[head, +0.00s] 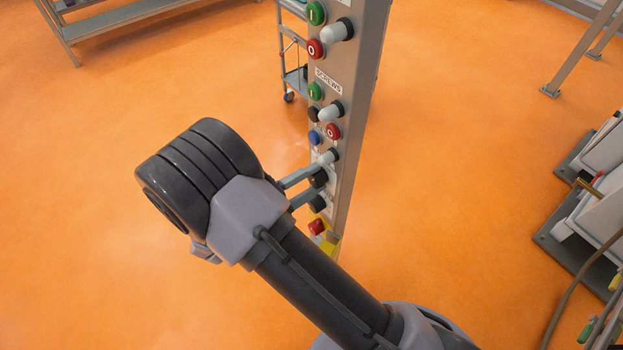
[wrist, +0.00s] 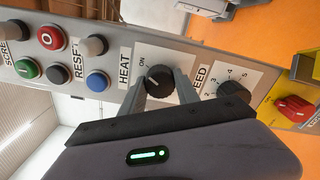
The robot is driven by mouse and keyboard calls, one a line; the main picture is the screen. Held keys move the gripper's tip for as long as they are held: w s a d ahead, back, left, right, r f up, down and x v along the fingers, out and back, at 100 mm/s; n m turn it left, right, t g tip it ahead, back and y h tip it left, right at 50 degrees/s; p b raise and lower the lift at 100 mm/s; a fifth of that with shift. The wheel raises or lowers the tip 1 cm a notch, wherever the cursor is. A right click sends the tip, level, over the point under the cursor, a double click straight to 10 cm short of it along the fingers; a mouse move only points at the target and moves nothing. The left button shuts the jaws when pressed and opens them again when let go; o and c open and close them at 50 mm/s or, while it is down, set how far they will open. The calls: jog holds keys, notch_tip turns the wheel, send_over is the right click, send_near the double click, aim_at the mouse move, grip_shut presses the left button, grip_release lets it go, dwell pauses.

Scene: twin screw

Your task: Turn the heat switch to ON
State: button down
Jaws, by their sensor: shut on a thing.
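The heat switch (wrist: 159,77) is a round black knob on the grey control panel, with the words HEAT and ON printed beside it in the wrist view. My gripper (wrist: 161,84) has one finger on each side of the knob and is shut on it. The fingers hide part of the knob, and I cannot tell for sure which way its pointer faces. In the head view my gripper (head: 313,180) reaches the left face of the panel post from the left, at the black heat switch (head: 320,178).
The speed dial (wrist: 233,91) sits close beside my right finger, with a red knob on yellow (wrist: 295,107) beyond it. On the other side are a blue button (wrist: 97,81) and several other buttons. A trolley (head: 294,60) stands behind the post. Orange floor (head: 120,270) is open at left.

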jog(key=c, duration=0.9)
grip_release()
jog(key=p+v, duration=0.2)
jog(key=v, duration=1.5)
jog(key=shift+s+a, duration=0.2)
